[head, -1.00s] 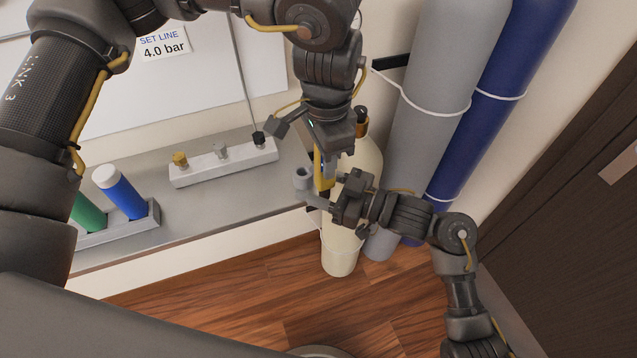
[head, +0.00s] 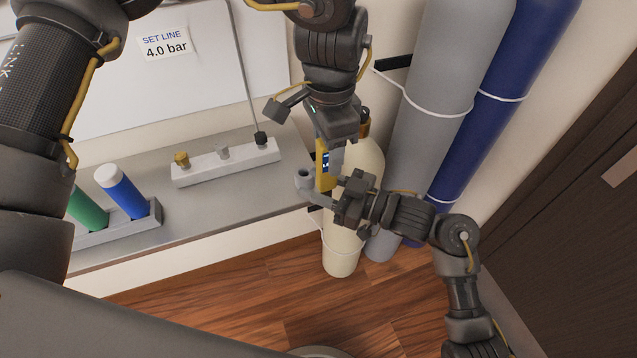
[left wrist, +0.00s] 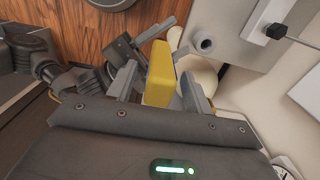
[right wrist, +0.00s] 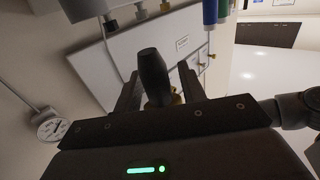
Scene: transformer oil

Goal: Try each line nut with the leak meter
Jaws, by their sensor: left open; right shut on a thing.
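The leak meter is yellow with a small dark screen (head: 325,161); its yellow body also shows in the left wrist view (left wrist: 158,75). The line nuts, one brass (head: 181,160), one grey (head: 222,152) and one black (head: 261,140), sit on a pale block.
A rack (head: 95,233) holds a green bottle (head: 86,212) and a blue bottle (head: 121,192) on the grey shelf (head: 232,190). A cream cylinder (head: 341,258) stands behind my grippers; grey (head: 438,90) and blue (head: 513,75) cylinders stand right. A gauge (right wrist: 52,126) shows in the right wrist view.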

